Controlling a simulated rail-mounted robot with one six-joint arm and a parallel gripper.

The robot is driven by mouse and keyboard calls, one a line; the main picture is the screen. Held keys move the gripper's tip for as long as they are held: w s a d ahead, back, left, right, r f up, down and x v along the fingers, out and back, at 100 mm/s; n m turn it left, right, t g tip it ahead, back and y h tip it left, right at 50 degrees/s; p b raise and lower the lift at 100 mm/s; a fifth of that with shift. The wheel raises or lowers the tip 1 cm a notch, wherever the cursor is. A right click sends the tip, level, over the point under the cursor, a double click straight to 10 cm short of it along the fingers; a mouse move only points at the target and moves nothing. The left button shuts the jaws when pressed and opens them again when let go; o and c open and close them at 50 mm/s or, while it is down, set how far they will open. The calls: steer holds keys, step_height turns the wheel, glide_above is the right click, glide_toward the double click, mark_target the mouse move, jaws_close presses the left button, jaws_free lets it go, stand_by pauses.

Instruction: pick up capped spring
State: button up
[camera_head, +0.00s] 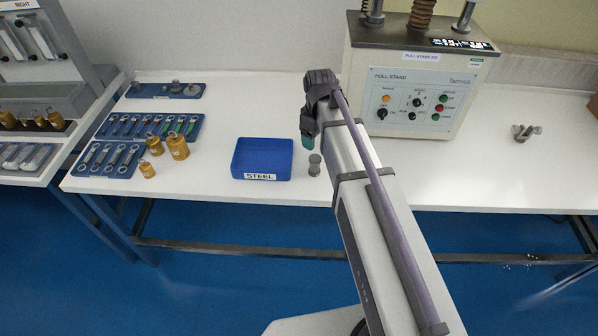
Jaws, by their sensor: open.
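A small grey spool-shaped piece with wider ends, which looks like the capped spring (314,166), stands upright on the white table. It is just right of the blue STEEL tray and left of my arm. My gripper (307,141) is at the far end of my arm, behind and slightly left of the piece in the picture. It points down, and a dark teal part shows there. The gripper is open, and nothing shows held in it. My wrist hides much of the fingers, and I cannot tell their height above the table.
The empty-looking blue STEEL tray (236,164) sits left of the piece. Several brass weights (178,147) and blue racks of tools (150,126) stand farther left. The pull stand (420,90) rises behind my arm. A metal wing-shaped part (527,132) lies right, with clear table around it.

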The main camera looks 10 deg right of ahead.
mark_target(315, 158)
step_height(315, 158, down, 11)
steer(key=b, duration=1.1)
steer(key=shift+f, duration=0.15)
steer(key=shift+r, duration=0.25)
steer(key=c, duration=1.2)
